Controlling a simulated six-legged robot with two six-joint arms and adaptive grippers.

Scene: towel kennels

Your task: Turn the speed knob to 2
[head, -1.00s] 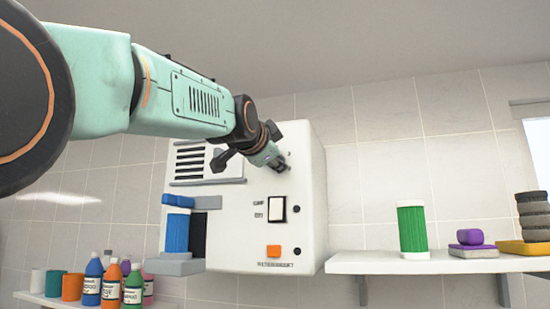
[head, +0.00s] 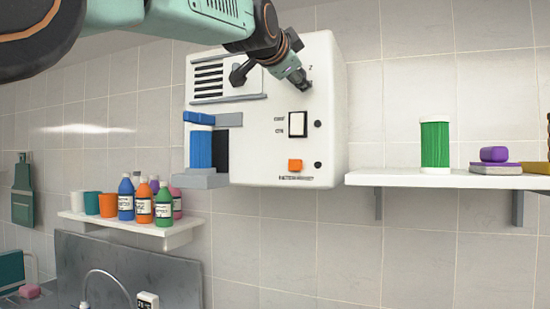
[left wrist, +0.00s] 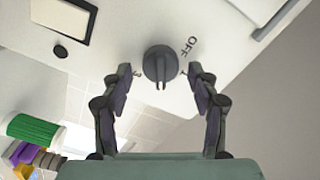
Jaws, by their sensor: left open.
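The speed knob (left wrist: 157,62) is a dark round dial on the white machine (head: 265,150). In the left wrist view its ridge points down the picture, the word OFF sits at its upper right, and small marks lie at both sides, too unclear to read surely. My left gripper (left wrist: 160,78) is open, with one finger on each side of the knob and visible gaps. In the head view the left gripper (head: 303,80) is at the machine's upper right face and largely hides the knob. A small "2" seems to show just above it. My right gripper is not in view.
Below the knob are a black-and-white switch (head: 298,125) and an orange button (head: 295,165). A blue roll (head: 201,148) stands at the machine's left. A shelf (head: 400,178) on the right holds a green roll (head: 435,143). Bottles stand on a lower left shelf (head: 170,230).

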